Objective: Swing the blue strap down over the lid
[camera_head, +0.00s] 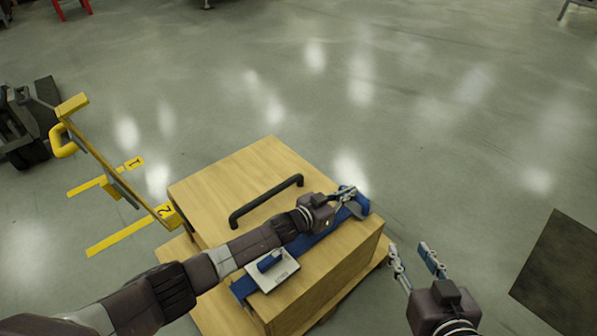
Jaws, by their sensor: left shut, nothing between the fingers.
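The wooden box with its lid (268,160) stands in the middle, a black handle (262,200) on top. The blue strap (322,238) runs across the lid near its front side, from the left edge to the far right corner. It appears to lie along the lid; my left arm hides part of it. A pale plate with a blue latch (271,270) sits at the strap's near left part. My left gripper (347,193) is shut and empty at the strap's far right end, close to it; contact is unclear. My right gripper (414,257) is open and empty, right of the box.
A yellow frame with number tags (110,165) stands left of the box, with a dark machine (28,125) behind it. A brown panel (556,275) is at the right.

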